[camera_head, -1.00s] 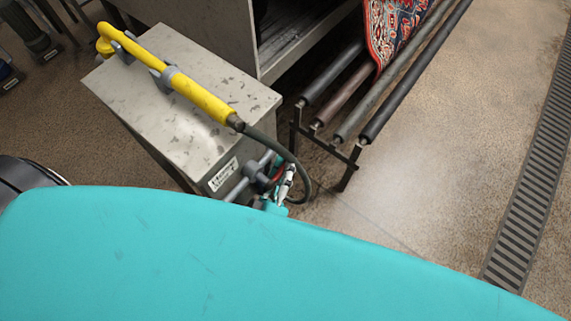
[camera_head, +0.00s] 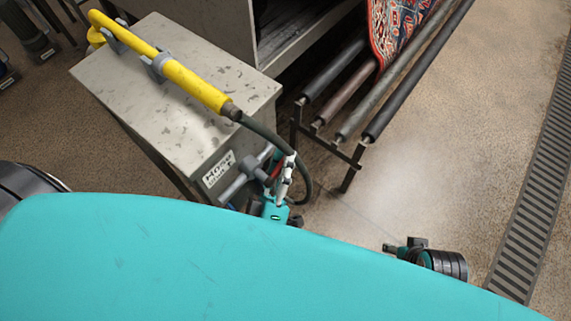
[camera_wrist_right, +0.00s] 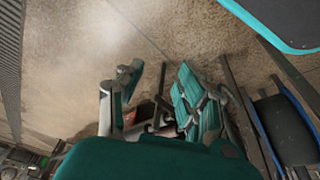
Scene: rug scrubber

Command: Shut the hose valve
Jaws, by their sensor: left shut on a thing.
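The hose valve (camera_head: 257,167) sits on grey pipework at the front of the metal box, beside a white label that reads "HOSE". A small red part, seemingly its handle (camera_head: 276,170), shows beside my left gripper (camera_head: 286,172). That gripper is shut on the handle, though its fingers partly hide the hold. A dark green hose (camera_head: 265,133) runs from the yellow wand and loops down behind the gripper. My right gripper (camera_head: 390,247) is low over the floor, well right of the valve. In the right wrist view its fingers (camera_wrist_right: 155,90) are spread and nothing is clearly held.
The yellow wand (camera_head: 195,85) rests in grey clips on the metal box (camera_head: 178,118). A rack of rollers (camera_head: 360,110) with a patterned rug (camera_head: 390,25) stands behind. A floor drain (camera_head: 525,190) runs along the right. Open floor lies between rack and drain.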

